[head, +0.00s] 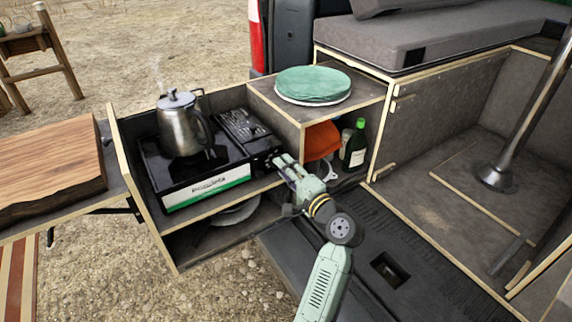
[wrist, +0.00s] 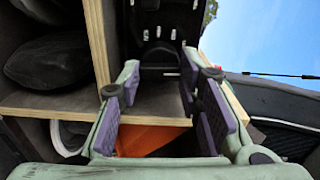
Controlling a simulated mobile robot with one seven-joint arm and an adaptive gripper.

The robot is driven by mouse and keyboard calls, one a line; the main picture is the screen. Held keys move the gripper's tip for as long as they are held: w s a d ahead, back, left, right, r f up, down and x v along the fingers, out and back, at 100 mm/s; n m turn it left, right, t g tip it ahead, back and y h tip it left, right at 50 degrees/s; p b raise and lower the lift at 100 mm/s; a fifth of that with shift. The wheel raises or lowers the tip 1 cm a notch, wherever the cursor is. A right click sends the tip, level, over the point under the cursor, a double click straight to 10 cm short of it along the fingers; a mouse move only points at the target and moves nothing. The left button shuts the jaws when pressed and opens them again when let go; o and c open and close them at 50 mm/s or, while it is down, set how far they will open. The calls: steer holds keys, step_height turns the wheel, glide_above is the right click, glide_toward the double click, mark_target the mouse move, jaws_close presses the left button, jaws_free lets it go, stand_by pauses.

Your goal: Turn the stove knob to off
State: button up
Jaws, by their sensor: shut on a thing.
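The portable gas stove (head: 206,191), black with a white and green front label, sits in the pull-out wooden drawer. My gripper (head: 282,163) reaches the stove's right end from the front right, its fingers closed around the knob there. The fingers hide the knob in the head view, so its angle cannot be read. In the wrist view my gripper (wrist: 159,78) has its two fingertips on either side of a dark part at the stove's black end panel (wrist: 160,28). A steel kettle (head: 184,132) stands on the burner, with faint steam above it.
A shelf box with a round green-topped item (head: 312,84) stands right behind the gripper. Its opening holds an orange cloth (head: 321,139) and a dark green bottle (head: 356,146). A wooden board (head: 45,165) lies at the left. The tailgate floor at the right is mostly clear.

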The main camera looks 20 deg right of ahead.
steer(key=shift+m, duration=0.4)
steer(key=o, duration=1.1)
steer(key=shift+o, duration=0.2)
steer(key=s+d, duration=0.1)
steer(key=s, duration=1.1)
steer(key=shift+d, duration=0.35)
